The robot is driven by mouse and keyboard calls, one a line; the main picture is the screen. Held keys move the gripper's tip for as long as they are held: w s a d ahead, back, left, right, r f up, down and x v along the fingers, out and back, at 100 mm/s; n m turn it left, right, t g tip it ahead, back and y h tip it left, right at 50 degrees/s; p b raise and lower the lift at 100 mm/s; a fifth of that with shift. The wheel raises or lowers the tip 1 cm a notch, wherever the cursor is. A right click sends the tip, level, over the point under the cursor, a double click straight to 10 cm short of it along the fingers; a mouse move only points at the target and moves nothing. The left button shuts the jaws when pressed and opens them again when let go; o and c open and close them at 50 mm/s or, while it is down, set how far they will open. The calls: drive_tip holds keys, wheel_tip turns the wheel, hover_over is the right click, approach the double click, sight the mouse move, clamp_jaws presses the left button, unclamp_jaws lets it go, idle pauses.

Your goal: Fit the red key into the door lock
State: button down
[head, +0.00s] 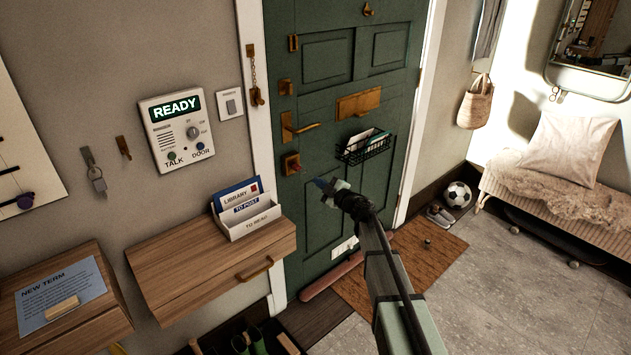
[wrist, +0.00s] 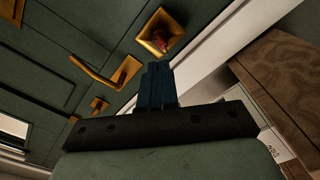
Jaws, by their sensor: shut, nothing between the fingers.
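The green door (head: 330,100) carries a square brass door lock (head: 287,160) below the lever handle. The lock also shows in the wrist view (wrist: 150,22). A small red piece, which looks like the red key (wrist: 160,40), sits inside the lock's recess; a reddish patch also shows there in the head view (head: 295,167). How deep it sits and its exact shape cannot be told. My gripper (head: 321,184) is shut and empty, a little to the right of and below the lock. Its blue fingertips (wrist: 157,68) are together just short of the lock, apart from the red piece.
A brass lever handle (head: 300,128) is above the lock, and a wire basket (head: 364,148) with papers hangs to its right. A wooden wall shelf (head: 190,265) with a letter holder (head: 248,221) juts out at the left. A grey key (head: 97,182) hangs on the wall.

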drive_tip(key=v, duration=1.2)
drive_tip(key=w+d+f+m+t+h, duration=0.1)
drive_tip(key=w+d+m+t+h, duration=0.1)
drive_tip(key=d+m+h, duration=0.3)
drive_tip(key=w+d+f+m+t+h, duration=0.1)
drive_tip(key=w+d+f+m+h, duration=0.15)
drive_tip(key=d+h, duration=0.5)
drive_tip(key=s+d+f+m+g+h, duration=0.3)
drive_tip(key=s+d+f+m+h, duration=0.1)
drive_tip(key=d+f+m, duration=0.15)
drive_tip(key=s+f+m+g, duration=0.3)
drive_tip(key=s+f+g, duration=0.3)
drive_tip(key=s+f, duration=0.6)
drive_tip(key=s+f+m+g, duration=0.2)
drive_tip(key=s+f+g, duration=0.55)
drive_tip(key=s, duration=0.75)
drive_tip(key=s+a+f+g+y, duration=0.1)
drive_tip(key=s+f, duration=0.4)
drive_tip(key=s, duration=0.6)
drive_tip(key=s+a+f+m+g+y, duration=0.1)
drive_tip(key=s+f+g, duration=0.2)
drive_tip(key=s, duration=0.8)
drive_tip(key=s+a+f+g+y, duration=0.1)
drive_tip(key=s+f+g, duration=0.1)
drive_tip(key=s+f, duration=0.5)
drive_tip(key=s, duration=0.4)
drive_tip(key=shift+a+f+y, duration=0.2)
drive_tip(key=shift+f+y, duration=0.1)
drive_tip(key=shift+y, duration=0.05)
